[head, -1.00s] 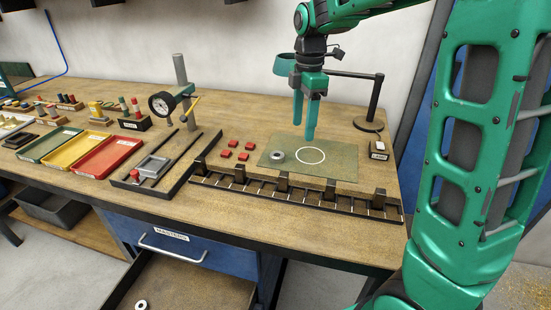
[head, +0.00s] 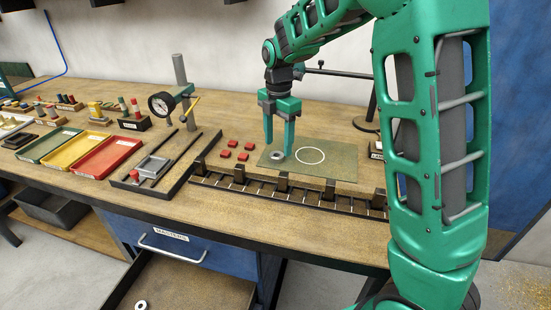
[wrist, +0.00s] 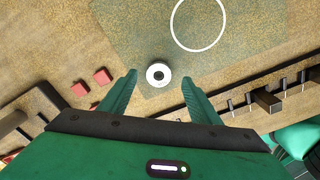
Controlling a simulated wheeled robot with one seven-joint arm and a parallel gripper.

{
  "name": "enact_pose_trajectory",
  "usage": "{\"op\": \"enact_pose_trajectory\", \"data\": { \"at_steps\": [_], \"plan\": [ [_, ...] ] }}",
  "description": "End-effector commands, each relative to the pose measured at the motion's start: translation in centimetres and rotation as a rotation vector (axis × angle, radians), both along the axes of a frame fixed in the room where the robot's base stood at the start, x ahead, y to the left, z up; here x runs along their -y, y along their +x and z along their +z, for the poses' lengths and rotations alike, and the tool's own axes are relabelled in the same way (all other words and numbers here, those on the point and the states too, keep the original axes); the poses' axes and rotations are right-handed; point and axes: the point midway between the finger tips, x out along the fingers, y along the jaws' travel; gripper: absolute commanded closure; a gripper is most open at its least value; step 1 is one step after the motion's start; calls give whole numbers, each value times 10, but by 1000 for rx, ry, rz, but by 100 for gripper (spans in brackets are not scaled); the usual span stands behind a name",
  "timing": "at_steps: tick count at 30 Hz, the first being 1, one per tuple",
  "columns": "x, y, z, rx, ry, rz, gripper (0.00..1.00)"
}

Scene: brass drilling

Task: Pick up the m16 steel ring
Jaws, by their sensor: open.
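The steel ring (head: 277,156) lies flat on the green mat (head: 340,168), left of a white printed circle. In the wrist view the ring (wrist: 158,67) shows as a pale disc with a dark centre hole, ahead of and between my finger tips. My gripper (head: 280,150) points down over the ring in the head view, its two green fingers apart. In the wrist view my gripper (wrist: 161,80) is open with nothing between the fingers. Any size marking on the ring is too small to read. A second ring (head: 141,305) lies in the open drawer below.
Several red blocks (head: 232,143) sit left of the mat. A black slotted rack (head: 260,192) runs along the bench front. A dial gauge stand (head: 162,104) and red tray (head: 107,157) stand further left. A black stand (head: 371,110) is behind on the right.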

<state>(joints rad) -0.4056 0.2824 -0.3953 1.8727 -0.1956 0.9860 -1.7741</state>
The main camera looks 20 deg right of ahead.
Motion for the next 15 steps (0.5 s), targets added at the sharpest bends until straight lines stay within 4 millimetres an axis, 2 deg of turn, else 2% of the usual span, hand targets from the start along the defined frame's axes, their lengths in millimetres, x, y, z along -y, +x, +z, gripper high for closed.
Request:
{"op": "enact_pose_trajectory", "data": {
  "at_steps": [6, 15],
  "plan": [
    [-3, 1, -29, -3, -1, -1, 43],
    [-4, 1, -35, 1, 0, -1, 43]
  ]
}}
